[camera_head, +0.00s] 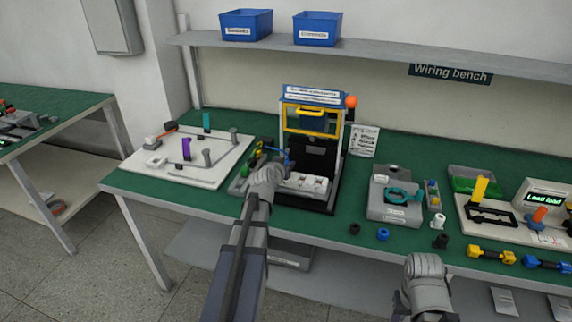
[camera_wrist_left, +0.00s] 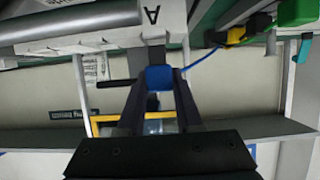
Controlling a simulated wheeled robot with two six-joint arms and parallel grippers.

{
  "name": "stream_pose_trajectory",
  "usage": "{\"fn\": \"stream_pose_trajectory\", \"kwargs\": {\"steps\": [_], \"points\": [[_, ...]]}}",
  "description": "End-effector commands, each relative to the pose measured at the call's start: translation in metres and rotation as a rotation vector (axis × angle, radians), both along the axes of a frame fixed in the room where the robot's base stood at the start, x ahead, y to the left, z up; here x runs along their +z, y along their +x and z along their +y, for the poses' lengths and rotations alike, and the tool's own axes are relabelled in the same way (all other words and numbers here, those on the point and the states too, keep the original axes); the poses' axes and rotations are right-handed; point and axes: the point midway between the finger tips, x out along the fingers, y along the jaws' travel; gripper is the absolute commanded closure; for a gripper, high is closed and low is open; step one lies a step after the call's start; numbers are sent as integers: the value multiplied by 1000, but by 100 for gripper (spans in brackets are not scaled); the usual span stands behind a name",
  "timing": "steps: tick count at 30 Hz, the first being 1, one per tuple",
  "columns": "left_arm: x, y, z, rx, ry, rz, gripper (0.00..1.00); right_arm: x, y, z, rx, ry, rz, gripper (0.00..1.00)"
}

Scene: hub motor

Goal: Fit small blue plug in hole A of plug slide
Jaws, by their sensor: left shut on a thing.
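My left gripper (camera_head: 285,164) is at the left side of the plug slide, a white block (camera_head: 308,183) at the front of the test fixture. In the left wrist view its two dark fingers (camera_wrist_left: 157,84) are shut on the small blue plug (camera_wrist_left: 158,76), which has a blue cable. The plug is close to the white slide's face (camera_wrist_left: 110,22), by the letter A. A grey part shows just beyond the plug; I cannot tell whether the plug touches or enters the hole. My right gripper (camera_head: 425,268) is low at the bench's front edge, its jaw opening unclear.
The fixture with a yellow handle (camera_head: 310,121) stands right behind the slide. A white board (camera_head: 188,155) lies left, with green and yellow plugs (camera_head: 258,152) between. A grey box (camera_head: 395,200) and small loose parts (camera_head: 382,234) are to the right.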

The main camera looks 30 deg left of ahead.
Motion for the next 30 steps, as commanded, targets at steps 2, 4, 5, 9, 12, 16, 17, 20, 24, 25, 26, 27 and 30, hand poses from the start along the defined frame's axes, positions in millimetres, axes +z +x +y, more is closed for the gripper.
{"fn": "stream_pose_trajectory", "kwargs": {"steps": [2, 4, 5, 9, 12, 16, 17, 20, 24, 25, 26, 27, 30], "points": [[0, 0, 0, 0, 0, 0, 100, 0, 0, 0, 0, 0, 0, 50], [0, 0, 0, 0, 0, 0, 100, 0, 0, 0, 0, 0, 0, 50], [1, 0, 0, 0, 0, 0, 100, 1, 0, 0, 0, 0, 0, 50], [1, 0, 0, 0, 0, 0, 100, 0, 0, 0, 0, 0, 0, 50], [0, 0, 0, 0, 0, 0, 100, 0, 0, 0, 0, 0, 0, 50], [-2, 0, 0, 0, 0, 0, 100, -2, 0, 0, 0, 0, 0, 50], [-2, 0, 0, 0, 0, 0, 100, -2, 0, 0, 0, 0, 0, 50], [-4, 0, 0, 0, 0, 0, 100, -4, 0, 0, 0, 0, 0, 50], [-7, 0, 0, 0, 0, 0, 100, -7, 0, 0, 0, 0, 0, 50], [-8, 0, 0, 0, 0, 0, 100, -8, 0, 0, 0, 0, 0, 50], [-8, 0, 0, 0, 0, 0, 100, -8, 0, 0, 0, 0, 0, 50], [-9, 0, 0, 0, 0, 0, 100, -9, 0, 0, 0, 0, 0, 50], [-11, 0, 0, 0, 0, 0, 100, -11, 0, 0, 0, 0, 0, 50]]}}
